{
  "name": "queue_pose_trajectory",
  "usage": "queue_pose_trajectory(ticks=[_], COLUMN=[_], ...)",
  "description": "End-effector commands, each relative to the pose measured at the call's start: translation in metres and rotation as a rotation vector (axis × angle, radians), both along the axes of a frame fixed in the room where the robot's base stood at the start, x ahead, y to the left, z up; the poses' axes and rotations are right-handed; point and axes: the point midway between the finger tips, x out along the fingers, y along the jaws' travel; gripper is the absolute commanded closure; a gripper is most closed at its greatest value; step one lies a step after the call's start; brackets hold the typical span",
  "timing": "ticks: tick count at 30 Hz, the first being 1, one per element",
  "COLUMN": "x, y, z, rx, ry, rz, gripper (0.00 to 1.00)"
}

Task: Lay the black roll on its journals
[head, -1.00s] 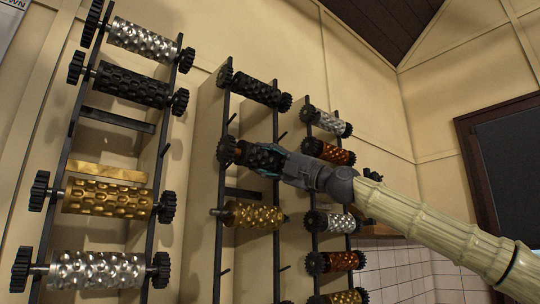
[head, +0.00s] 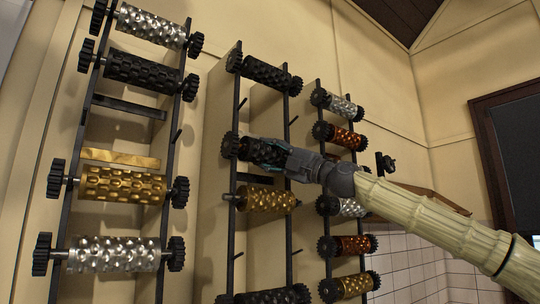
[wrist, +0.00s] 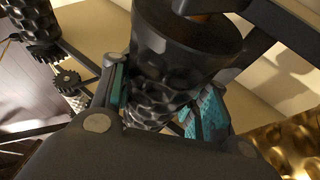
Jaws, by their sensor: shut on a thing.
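The black roll (head: 264,151), dimpled with a dark gear at its left end, is at the middle rack (head: 288,112), between a black roll above and a gold roll below. My gripper (head: 287,162) is shut on it from the right. In the wrist view the black roll (wrist: 165,75) lies between the teal finger pads of my gripper (wrist: 160,103). The gear overlaps the left post in the head view. The right end is hidden by my gripper, and I cannot tell whether the shaft touches its journals.
The gold roll (head: 267,200) sits close below; the upper black roll (head: 264,73) sits above. The left rack (head: 170,150) and right rack (head: 326,260) carry several rolls with protruding gears. Short pegs stick out from the posts. A wooden shelf (head: 420,199) is behind my arm.

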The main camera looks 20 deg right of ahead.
Motion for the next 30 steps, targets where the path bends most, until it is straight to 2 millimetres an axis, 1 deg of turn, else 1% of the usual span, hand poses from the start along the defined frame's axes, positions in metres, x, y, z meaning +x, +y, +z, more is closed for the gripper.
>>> queue_pose_trajectory(ticks=[1,11,12,14,15,16,23,25,30], x=[-0.0017,-0.0016,-0.0016,-0.0015,-0.0014,-0.0013,-0.0005,0.001,-0.0045], y=[-0.0005,-0.0006,-0.0006,-0.0005,-0.0005,-0.0004,-0.0002,0.0002,-0.0062], z=[0.0023,0.0024,0.0024,0.0022,0.0019,0.0017,0.0002,-0.0033,-0.0051], rx=[0.003,0.003,0.003,0.002,0.002,0.002,0.001,-0.002,0.0], ry=[-0.004,-0.004,-0.004,-0.003,-0.003,-0.003,-0.002,0.002,0.002], rz=[0.0,0.0,0.0,-0.001,-0.001,-0.001,0.0,0.0,-0.001], gripper=[1.0,1.0,0.49,0.38,0.31,0.3,0.3,0.3,0.3])
